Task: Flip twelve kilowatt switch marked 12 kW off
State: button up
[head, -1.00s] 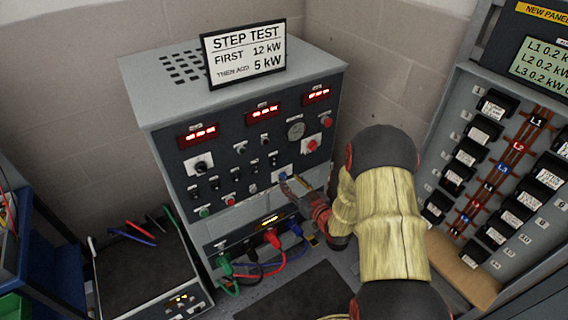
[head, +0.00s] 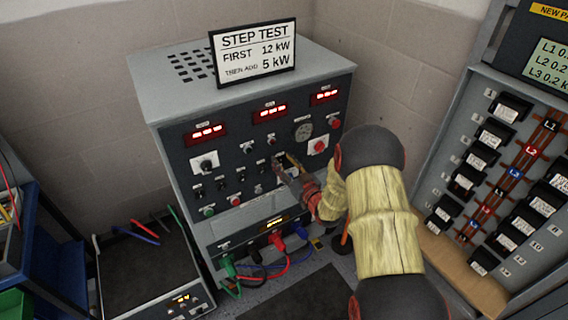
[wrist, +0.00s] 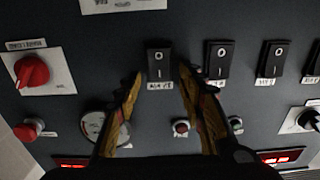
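The grey load bank (head: 200,110) carries a dark front panel with several small black rocker switches. My gripper (head: 284,168) is at the right part of this panel, in front of the switches. In the wrist view my gripper (wrist: 158,78) is open and empty, with a gap between its two fingers. A black rocker switch (wrist: 160,62) shows between and just beyond the fingertips. Its small label is too blurred to read, so I cannot tell its rating. Other rocker switches (wrist: 219,60) stand in a row to its right. I cannot tell whether a finger touches the panel.
A red rotary knob (wrist: 32,72) and a red button (wrist: 27,131) are at the left in the wrist view. A step test sign (head: 254,52) stands on top. Colored cables (head: 275,243) plug in below. A breaker panel (head: 500,150) stands at the right.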

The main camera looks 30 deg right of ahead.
jog(key=c, duration=0.3)
grip_shut()
dwell(0.3)
